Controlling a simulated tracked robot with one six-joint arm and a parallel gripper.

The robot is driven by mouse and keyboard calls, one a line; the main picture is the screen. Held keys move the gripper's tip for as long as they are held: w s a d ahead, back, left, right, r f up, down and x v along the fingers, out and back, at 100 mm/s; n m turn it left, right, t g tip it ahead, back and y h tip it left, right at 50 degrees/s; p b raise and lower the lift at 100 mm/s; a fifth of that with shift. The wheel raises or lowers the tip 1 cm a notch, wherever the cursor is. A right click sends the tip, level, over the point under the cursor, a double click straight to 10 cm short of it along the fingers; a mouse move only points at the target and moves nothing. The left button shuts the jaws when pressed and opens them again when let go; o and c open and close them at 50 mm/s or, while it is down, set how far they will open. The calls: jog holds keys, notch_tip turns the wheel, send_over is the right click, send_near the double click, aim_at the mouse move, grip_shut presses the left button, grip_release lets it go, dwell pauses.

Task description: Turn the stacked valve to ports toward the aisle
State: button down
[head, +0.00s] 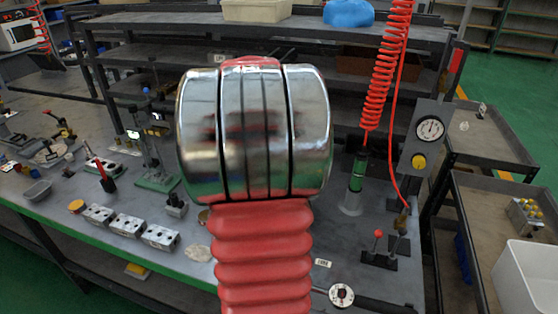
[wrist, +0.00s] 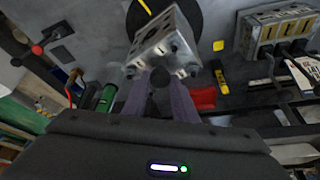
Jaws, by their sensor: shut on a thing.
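A silver-grey metal valve block with round holes (wrist: 165,45) is in the upper middle of the wrist view, tilted in the picture. My gripper (wrist: 160,78) has its two purple-grey fingers closed on the near end of this block. A black round disc with a yellow stripe (wrist: 192,15) shows behind the block; I cannot tell whether they touch. In the head view my arm hides the gripper and the held block. Three similar valve blocks (head: 98,213), (head: 128,224), (head: 160,236) stand in a row on the bench at the left.
The bench (head: 90,250) has a green front edge. A gauge panel (head: 426,135), a hanging red coiled hose (head: 376,85) and red-knobbed levers (head: 378,236) stand at the right. In the wrist view, a block with several ports (wrist: 275,35) is at the upper right and a green cylinder (wrist: 106,98) at the left.

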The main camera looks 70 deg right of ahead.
jog(key=shift+w+d+m+g+y, duration=0.15)
jog(key=shift+m+g, duration=0.1)
jog(key=shift+m, duration=0.4)
jog(key=shift+a+m+g+y, duration=0.1)
jog(key=shift+m+g, duration=0.1)
jog(key=shift+m, duration=0.4)
jog(key=shift+w+d+m+g+y, duration=0.15)
jog(key=shift+m+g, duration=0.1)
jog(key=shift+m, duration=0.4)
jog(key=shift+a, duration=0.1)
jog(key=c, duration=1.5)
grip_release()
jog(key=shift+s, duration=0.1)
jog(key=shift+o, duration=0.2)
jog(key=v, duration=1.3)
jog(key=shift+r, duration=0.35)
